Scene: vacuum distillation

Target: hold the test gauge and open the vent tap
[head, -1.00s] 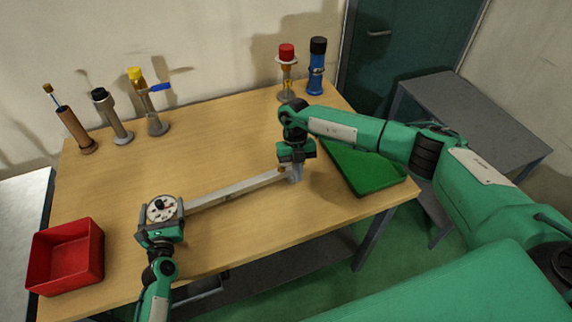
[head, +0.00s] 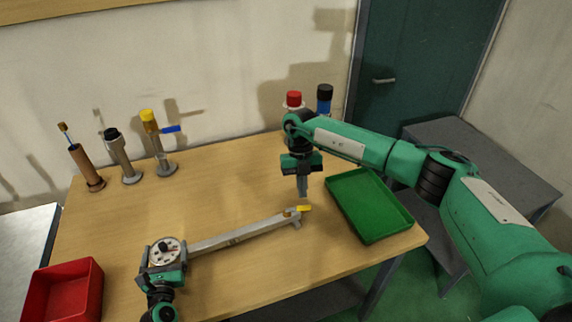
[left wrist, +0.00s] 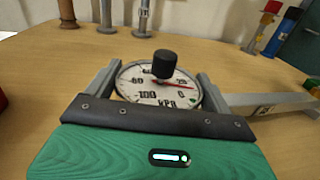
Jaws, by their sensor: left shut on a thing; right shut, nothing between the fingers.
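The test gauge (head: 163,251), a round white dial with a black knob, lies at the left end of a long grey metal bar (head: 235,236). My left gripper (head: 164,262) is shut around the gauge, with a finger on each side. In the left wrist view the dial (left wrist: 158,92) is marked kPa, and its red needle points right. A small yellow lever (head: 304,208), apparently the vent tap, sits at the bar's right end, lying roughly along the bar. My right gripper (head: 303,192) is shut and empty, pointing down just above the lever.
A red bin (head: 65,290) is at the front left and a green tray (head: 368,205) at the right. Several upright fittings stand at the back left, including a yellow-topped one (head: 158,145) with a blue lever. Red-capped (head: 294,99) and black-capped (head: 325,94) ones stand behind my right arm.

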